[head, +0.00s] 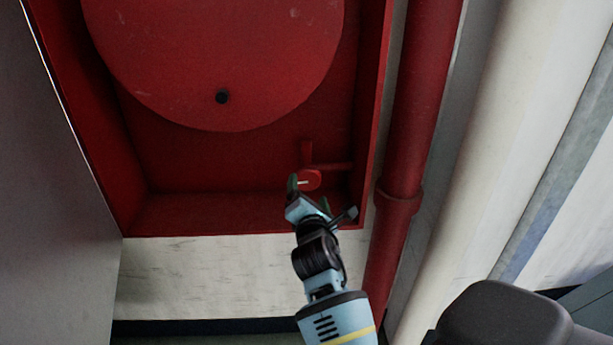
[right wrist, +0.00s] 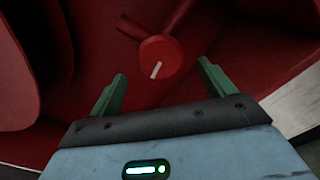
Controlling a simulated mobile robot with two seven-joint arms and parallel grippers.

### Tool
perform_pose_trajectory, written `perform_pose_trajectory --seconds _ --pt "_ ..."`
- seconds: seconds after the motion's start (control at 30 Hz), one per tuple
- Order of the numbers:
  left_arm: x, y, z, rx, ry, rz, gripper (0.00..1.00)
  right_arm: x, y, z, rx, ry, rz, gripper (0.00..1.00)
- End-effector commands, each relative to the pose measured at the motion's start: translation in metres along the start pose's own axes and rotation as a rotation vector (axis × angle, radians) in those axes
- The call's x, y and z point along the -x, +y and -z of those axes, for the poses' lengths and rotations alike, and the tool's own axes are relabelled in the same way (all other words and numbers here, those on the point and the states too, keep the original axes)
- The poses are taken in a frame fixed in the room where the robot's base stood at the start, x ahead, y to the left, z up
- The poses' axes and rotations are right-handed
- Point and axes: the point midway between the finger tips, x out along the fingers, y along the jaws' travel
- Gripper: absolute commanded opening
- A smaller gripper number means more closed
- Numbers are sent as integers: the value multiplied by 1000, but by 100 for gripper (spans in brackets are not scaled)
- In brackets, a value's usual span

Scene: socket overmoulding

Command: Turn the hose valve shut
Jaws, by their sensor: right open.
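The hose valve is a round red knob (head: 309,180) with a white mark, low in the right part of the red cabinet, on a short red pipe. It also shows in the right wrist view (right wrist: 159,57), where its white line is tilted a little from upright. My right gripper (head: 309,186) is at the knob in the head view. In the right wrist view its two green fingers (right wrist: 160,84) are apart, with the knob ahead of and between their line. No contact with the knob shows. My left gripper is not in view.
The red cabinet (head: 170,213) has side walls and a bottom ledge close around the valve. A large red reel disc (head: 215,60) is above left. A thick red pipe (head: 420,95) and a pale pipe (head: 510,110) run at the right. A grey panel (head: 50,190) stands at left.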

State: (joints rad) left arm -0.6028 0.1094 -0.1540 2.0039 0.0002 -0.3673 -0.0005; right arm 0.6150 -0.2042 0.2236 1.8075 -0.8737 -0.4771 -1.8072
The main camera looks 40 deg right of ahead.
Motion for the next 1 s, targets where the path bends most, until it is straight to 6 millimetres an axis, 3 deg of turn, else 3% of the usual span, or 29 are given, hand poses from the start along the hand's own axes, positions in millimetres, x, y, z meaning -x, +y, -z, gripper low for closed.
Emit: perform_pose_trajectory --seconds 0.3,0.5,0.87,1.0 --pt "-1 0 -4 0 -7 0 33 -47 0 0 -1 0 -1 82" --pt "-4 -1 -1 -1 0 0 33 -66 0 0 -1 0 -1 82" --pt "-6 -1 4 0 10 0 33 -71 0 0 -2 0 -1 82" --pt "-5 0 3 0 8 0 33 -71 0 0 -2 0 -1 65"
